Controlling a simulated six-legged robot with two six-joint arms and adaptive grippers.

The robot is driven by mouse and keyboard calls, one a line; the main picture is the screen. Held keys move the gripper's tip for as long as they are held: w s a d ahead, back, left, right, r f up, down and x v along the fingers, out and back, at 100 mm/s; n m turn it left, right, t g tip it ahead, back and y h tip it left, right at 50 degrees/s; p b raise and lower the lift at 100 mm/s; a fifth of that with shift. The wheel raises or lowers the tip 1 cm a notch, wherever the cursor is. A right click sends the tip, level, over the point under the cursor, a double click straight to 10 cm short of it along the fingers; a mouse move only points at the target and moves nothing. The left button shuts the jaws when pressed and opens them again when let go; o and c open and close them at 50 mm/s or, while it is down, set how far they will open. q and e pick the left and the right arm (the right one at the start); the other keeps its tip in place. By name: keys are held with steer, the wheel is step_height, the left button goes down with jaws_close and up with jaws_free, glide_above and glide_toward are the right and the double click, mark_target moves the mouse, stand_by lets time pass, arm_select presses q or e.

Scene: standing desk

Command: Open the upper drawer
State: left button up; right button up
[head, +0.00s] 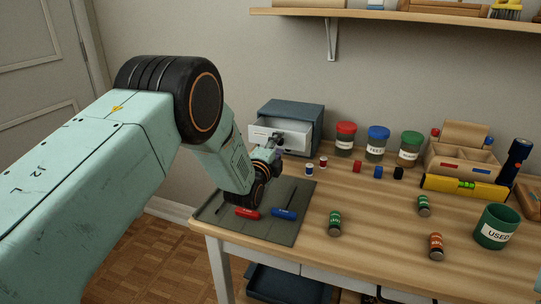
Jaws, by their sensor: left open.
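A small blue-grey drawer cabinet (305,112) stands at the back left of the wooden desk. Its white upper drawer (262,137) is pulled out toward me, and part of its inside shows. My left arm comes in from the left, and my left gripper (277,143) is at the drawer's front, by its handle. The gripper is open. The fingertips are small here and overlap the drawer front, so I cannot tell whether they touch the handle. My right gripper is not in view.
A grey mat (275,232) with red and blue screwdrivers lies below my wrist. Jars with red, blue and green lids (378,145) stand right of the cabinet. Several small batteries, a yellow level (463,188) and a green cup (496,228) are further right. A shelf (400,15) hangs above.

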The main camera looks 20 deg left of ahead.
arm_select(q)
steer(key=s, duration=1.1)
steer(key=shift+a, duration=0.2)
steer(key=shift+s+f, duration=0.1)
steer(key=shift+s, duration=0.05)
